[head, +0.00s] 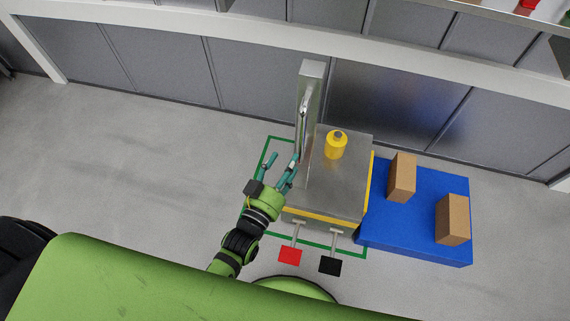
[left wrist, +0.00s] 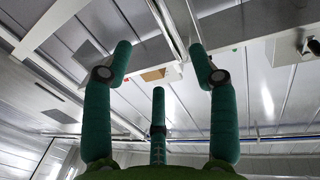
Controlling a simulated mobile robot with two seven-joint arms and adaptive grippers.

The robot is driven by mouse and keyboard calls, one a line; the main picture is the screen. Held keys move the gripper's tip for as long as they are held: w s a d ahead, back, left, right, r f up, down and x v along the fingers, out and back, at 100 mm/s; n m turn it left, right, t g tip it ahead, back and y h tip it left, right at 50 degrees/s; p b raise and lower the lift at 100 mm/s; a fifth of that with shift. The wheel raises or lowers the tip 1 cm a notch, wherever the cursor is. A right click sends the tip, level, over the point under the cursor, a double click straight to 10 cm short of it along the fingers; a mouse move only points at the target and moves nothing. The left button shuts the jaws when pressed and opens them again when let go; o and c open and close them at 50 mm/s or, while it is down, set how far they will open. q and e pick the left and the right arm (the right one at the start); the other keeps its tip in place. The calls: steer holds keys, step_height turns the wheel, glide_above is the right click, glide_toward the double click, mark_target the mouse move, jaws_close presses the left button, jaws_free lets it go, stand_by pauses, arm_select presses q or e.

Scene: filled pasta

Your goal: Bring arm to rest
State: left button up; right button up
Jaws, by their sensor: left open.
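My left gripper (head: 279,168) is beside the left edge of a steel-topped machine (head: 341,185), near its upright metal column (head: 309,105). Its teal fingers are spread and nothing is between them. In the left wrist view the three fingers of the left gripper (left wrist: 160,70) stand apart and empty, pointing up toward walls and ceiling. Whether the fingers touch the machine I cannot tell. My right gripper is in neither view.
A yellow container (head: 336,147) stands on the steel top. Red (head: 290,256) and black (head: 330,265) pedals stick out at the machine's front. A blue platform (head: 412,235) at right bears two brown boxes (head: 402,178) (head: 453,220). The floor at left is clear.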

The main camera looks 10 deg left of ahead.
arm_select(q)
steer(key=s+a+f+g+y, duration=0.1)
steer(key=s+a+f+g, duration=0.2)
steer(key=f, duration=0.6)
steer(key=s+f+g, duration=0.3)
steer(key=s+f, duration=0.3)
steer(key=f, duration=0.3)
steer(key=s+a+f+g+y, duration=0.1)
steer(key=s+a+f+g, duration=0.2)
steer(key=f, duration=0.6)
steer(key=s+a+f+g, duration=0.2)
steer(key=s+f, duration=0.1)
steer(key=s, duration=0.4)
steer(key=s+a+f+g+y, duration=0.1)
steer(key=s+a+f+g, duration=0.2)
steer(key=s, duration=0.5)
steer(key=s+a+f+g+y, duration=0.1)
steer(key=s+a+f+g, duration=0.1)
steer(key=s+f, duration=0.3)
steer(key=s, duration=0.3)
steer(key=shift+s+a+f+g, duration=0.15)
steer(key=shift+a+g, duration=0.05)
steer(key=shift+g, duration=0.1)
